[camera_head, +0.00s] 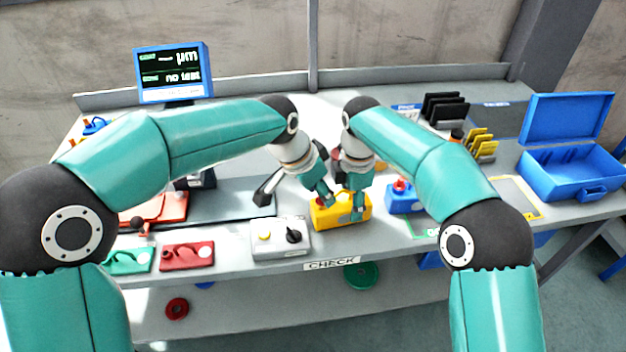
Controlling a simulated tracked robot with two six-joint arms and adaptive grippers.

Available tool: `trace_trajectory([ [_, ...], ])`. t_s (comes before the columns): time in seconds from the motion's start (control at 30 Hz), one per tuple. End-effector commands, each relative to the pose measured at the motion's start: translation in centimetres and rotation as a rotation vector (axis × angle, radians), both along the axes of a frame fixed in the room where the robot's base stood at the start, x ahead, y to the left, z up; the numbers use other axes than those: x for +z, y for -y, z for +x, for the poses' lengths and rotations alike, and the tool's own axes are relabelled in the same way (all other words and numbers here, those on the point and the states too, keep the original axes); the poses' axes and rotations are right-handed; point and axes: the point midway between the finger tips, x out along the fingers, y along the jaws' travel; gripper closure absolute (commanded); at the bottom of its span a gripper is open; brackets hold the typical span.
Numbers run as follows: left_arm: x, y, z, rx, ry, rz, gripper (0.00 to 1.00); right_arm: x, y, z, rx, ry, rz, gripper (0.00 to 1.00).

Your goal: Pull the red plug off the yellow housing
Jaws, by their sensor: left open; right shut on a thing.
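The yellow housing (322,220) sits near the front edge of the bench, at the middle of the camera_head view. My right gripper (357,212) reaches down at its right end and is shut on it, one finger showing in front of the yellow face. My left gripper (329,198) is open just above the left and middle part of the housing. I cannot make out a red plug on the housing; the grippers cover much of its top. Red shows on a separate blue block (405,204) to the right.
A grey box with a yellow button and black knob (281,239) stands close on the left. Red (187,256) and green (128,261) plates lie further left. A monitor (173,72) stands at the back left. An open blue case (568,172) is at the far right.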

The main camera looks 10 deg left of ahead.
Motion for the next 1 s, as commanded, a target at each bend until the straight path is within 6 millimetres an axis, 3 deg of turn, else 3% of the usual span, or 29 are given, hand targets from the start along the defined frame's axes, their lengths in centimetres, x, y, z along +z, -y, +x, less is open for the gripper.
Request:
trace_trajectory([
  [0.37,-0.6,0.18,0.14,-0.001,0.0,0.001,0.56,0.14,-0.01,0.04,0.0,0.003,0.001,1.0],
  [0.67,-0.58,0.17,0.14,-0.001,0.0,0.001,1.0,0.14,-0.01,0.04,0.0,0.003,0.001,1.0],
  [0.8,-0.57,0.16,0.14,-0.001,0.0,0.001,1.0,0.15,-0.01,0.04,0.0,0.003,0.001,1.0],
  [0.83,-0.57,0.16,0.15,-0.001,0.0,0.001,0.92,0.15,-0.01,0.04,0.0,0.003,0.001,1.0],
  [0.9,-0.58,0.15,0.14,-0.001,0.0,0.001,1.0,0.15,-0.01,0.03,0.0,0.003,0.001,1.0],
  [1.0,-0.58,0.15,0.14,-0.001,0.0,0.001,1.0,0.15,-0.01,0.03,0.0,0.003,0.001,1.0],
])
